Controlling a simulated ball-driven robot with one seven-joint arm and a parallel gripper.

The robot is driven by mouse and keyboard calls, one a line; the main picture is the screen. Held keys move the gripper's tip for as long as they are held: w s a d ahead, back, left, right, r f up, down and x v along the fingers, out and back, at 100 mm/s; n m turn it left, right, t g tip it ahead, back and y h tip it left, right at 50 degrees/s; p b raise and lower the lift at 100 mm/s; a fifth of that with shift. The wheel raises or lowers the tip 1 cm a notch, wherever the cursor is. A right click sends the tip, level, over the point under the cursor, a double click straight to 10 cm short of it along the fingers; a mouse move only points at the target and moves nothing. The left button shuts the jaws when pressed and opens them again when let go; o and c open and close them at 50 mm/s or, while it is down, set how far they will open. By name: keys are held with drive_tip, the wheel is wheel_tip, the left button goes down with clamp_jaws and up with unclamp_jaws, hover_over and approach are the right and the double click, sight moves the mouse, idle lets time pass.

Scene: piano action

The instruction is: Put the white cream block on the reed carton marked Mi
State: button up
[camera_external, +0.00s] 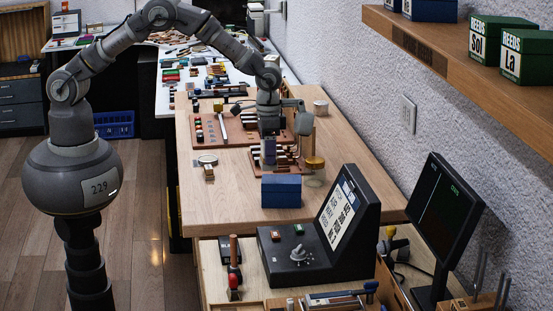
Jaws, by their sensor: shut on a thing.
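My gripper (269,150) points down over the wooden table, low above a small rack (286,167) of dark and light pieces. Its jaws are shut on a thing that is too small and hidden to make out. I cannot pick out the white cream block for sure. Reed cartons stand on the wall shelf: a green one marked Sol (496,37), a green one marked La (533,57) and a blue one (430,9) cut off by the top edge. I cannot read Mi on any carton. A plain blue box (281,191) sits on the table in front of my gripper.
The wooden table (232,188) is bare at its front left. A black console (325,236) and monitor (446,220) stand nearer. The shelf (470,62) overhangs at right.

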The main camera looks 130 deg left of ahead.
drive_tip(key=shift+w+a, duration=0.15)
drive_tip(key=shift+w, duration=0.15)
wheel_tip(320, 180, down, 4)
drive_tip(key=shift+r+b, duration=0.2)
drive_tip(key=shift+b, duration=0.3)
drive_tip(key=shift+r, duration=0.1)
drive_tip(key=o, duration=1.1)
drive_tip(key=shift+f, duration=0.2)
wheel_tip(320, 180, up, 12)
drive_tip(key=shift+r+p, duration=0.2)
drive_tip(key=shift+p, duration=1.05)
